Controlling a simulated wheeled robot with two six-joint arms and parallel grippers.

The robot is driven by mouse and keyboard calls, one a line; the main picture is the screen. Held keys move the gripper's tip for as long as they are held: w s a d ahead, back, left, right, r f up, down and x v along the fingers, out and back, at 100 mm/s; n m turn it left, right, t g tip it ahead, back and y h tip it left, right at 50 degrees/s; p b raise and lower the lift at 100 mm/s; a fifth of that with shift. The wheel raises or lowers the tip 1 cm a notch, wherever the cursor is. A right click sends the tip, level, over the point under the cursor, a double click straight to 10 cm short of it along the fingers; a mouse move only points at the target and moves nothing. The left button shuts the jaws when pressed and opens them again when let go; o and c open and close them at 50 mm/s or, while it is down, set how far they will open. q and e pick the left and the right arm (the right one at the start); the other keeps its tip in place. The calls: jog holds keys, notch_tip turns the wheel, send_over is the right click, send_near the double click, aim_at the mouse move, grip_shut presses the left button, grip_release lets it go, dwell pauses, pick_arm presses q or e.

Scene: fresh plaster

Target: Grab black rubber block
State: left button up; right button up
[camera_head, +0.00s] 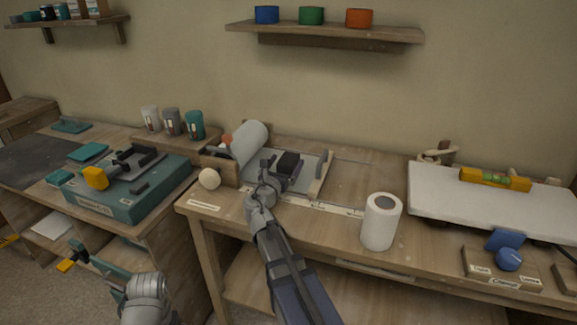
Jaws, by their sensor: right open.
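The black rubber block (289,162) is a small dark block on a grey board (312,182) on the middle workbench. My right gripper (274,173) is open, just left of and in front of the block, with its fingers close to it. I cannot tell whether they touch the block.
A white roll (381,222) stands to the right. A teal case (122,203) with tools is on the left bench. A white slab (485,208) with a yellow level (495,179) is at right.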

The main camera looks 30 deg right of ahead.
aim_at(289, 158)
jog(key=x, duration=0.2)
jog(key=shift+w+d, duration=0.25)
jog(key=shift+d, duration=0.1)
grip_shut()
dwell(0.5)
notch_tip(289, 158, up, 10)
jog(key=p, duration=1)
